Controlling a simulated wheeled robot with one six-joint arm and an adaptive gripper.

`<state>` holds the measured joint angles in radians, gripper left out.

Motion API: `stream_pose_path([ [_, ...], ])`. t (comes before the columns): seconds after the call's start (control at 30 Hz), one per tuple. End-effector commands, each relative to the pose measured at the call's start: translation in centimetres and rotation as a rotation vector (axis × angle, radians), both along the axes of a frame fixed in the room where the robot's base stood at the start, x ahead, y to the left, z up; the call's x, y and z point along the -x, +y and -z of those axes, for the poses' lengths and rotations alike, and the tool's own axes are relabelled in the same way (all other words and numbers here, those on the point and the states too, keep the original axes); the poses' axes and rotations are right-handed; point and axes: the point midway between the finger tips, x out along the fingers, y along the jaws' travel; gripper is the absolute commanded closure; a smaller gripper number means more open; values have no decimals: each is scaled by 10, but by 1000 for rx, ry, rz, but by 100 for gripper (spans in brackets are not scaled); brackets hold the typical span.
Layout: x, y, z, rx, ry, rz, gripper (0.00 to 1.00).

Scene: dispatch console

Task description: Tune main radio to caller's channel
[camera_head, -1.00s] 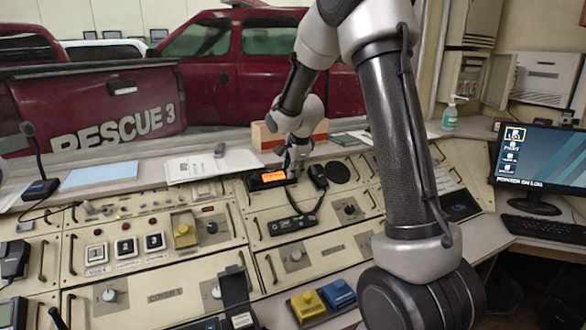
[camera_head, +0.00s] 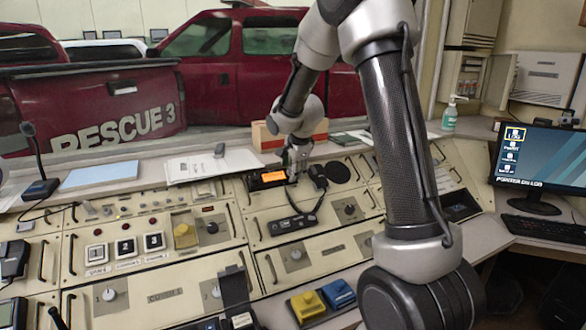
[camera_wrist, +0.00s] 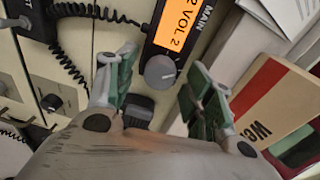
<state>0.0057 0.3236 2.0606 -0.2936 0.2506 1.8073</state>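The main radio is a black box with a lit orange display (camera_head: 272,175) on the sloped console. In the wrist view its face (camera_wrist: 200,28) carries the label MAIN, and part of the display reads "VOL 2". Its grey round knob (camera_wrist: 160,72) lies between my fingertips in the picture; I cannot tell whether either finger touches it. My gripper (camera_wrist: 162,82) is open, with green-padded fingers spread to both sides of the knob. In the head view my gripper (camera_head: 294,167) is at the radio's right end, partly hiding it.
A black handset (camera_head: 318,175) with a coiled cord stands right of the radio. A cardboard box (camera_head: 268,138) sits behind on the ledge. A dark corded unit (camera_head: 292,223) lies in front. White papers (camera_head: 195,166) lie to the left; a monitor (camera_head: 540,160) stands far right.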

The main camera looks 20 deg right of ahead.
Motion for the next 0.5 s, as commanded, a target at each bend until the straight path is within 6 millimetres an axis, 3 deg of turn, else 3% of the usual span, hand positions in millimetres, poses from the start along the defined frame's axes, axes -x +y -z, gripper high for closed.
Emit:
stream_pose_path([
  [0.27, 1, 0, -3, 0, -1, 0, 48],
  [0.5, 21, 4, -40, 0, -5, 0, 48],
])
